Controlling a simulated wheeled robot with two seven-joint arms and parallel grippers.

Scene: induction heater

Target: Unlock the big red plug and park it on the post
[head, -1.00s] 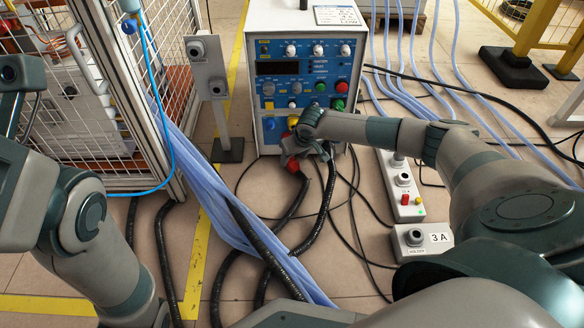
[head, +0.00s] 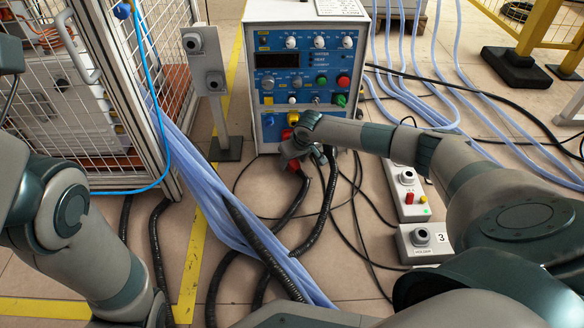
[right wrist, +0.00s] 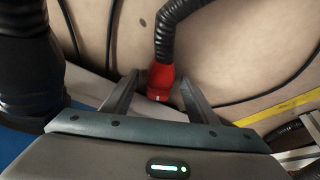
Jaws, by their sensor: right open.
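The big red plug (head: 294,166) is at the lower front of the heater cabinet, with a black ribbed hose running from it. My right gripper (head: 289,156) is at the plug and hides much of it in the head view. In the right wrist view the red plug (right wrist: 159,82) shows between the tips of my open right gripper (right wrist: 160,88); I cannot tell if they touch it. The plug's join to the cabinet is hidden. The grey post (head: 218,115) stands left of the cabinet and carries two grey holders with dark round centres. My left gripper is out of view.
The heater cabinet (head: 262,32) has a blue panel of knobs. A mesh cage (head: 172,25) stands at left. Pale blue hoses (head: 222,205) and black cables cross the floor. Grey boxes (head: 424,243) lie at right. A second black hose hangs beside the plug.

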